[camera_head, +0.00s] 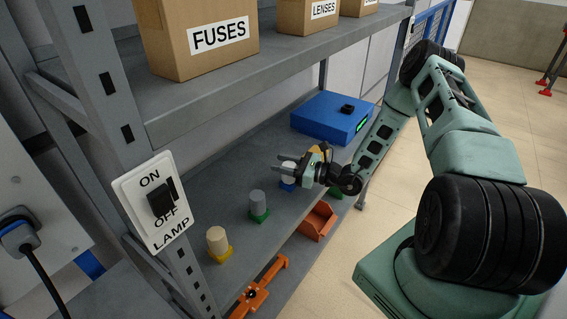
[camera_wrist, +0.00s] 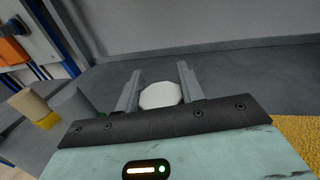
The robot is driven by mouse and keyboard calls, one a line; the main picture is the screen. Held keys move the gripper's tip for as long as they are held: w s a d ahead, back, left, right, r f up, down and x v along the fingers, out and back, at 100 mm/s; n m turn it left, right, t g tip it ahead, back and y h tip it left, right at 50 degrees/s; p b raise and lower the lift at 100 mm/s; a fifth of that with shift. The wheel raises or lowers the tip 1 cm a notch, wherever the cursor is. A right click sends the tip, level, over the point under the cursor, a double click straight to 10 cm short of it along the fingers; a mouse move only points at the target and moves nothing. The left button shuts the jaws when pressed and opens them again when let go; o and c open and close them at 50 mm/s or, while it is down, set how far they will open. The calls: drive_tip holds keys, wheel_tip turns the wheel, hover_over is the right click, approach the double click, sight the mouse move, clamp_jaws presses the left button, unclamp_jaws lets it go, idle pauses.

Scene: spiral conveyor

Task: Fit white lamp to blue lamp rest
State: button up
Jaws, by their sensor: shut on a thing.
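My gripper (camera_head: 287,170) is low over the lower shelf, shut on the white lamp (camera_wrist: 160,95). In the wrist view the lamp's pale, many-sided top shows between the two fingers (camera_wrist: 159,90). In the head view only a bit of the white lamp (camera_head: 288,165) shows between the fingers. The blue lamp rest (camera_head: 287,187) sits on the shelf directly below the gripper, partly covered by it. Whether the lamp touches or is seated in the rest cannot be told. The blue rest is not visible in the wrist view.
A grey cylinder (camera_head: 258,201) on a green rest and a beige one (camera_head: 217,238) on a yellow rest stand toward the front left. A blue box (camera_head: 330,117) is behind; an orange bin (camera_head: 317,222) is at the shelf edge. The upper shelf (camera_head: 225,90) overhangs.

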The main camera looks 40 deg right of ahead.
drive_tip(key=shift+f, duration=0.15)
drive_tip(key=o, duration=0.9)
drive_tip(key=b+v, duration=0.2)
drive_tip(key=v, duration=1.5)
drive_tip(key=shift+s+b, duration=0.25)
drive_tip(key=shift+b, duration=0.05)
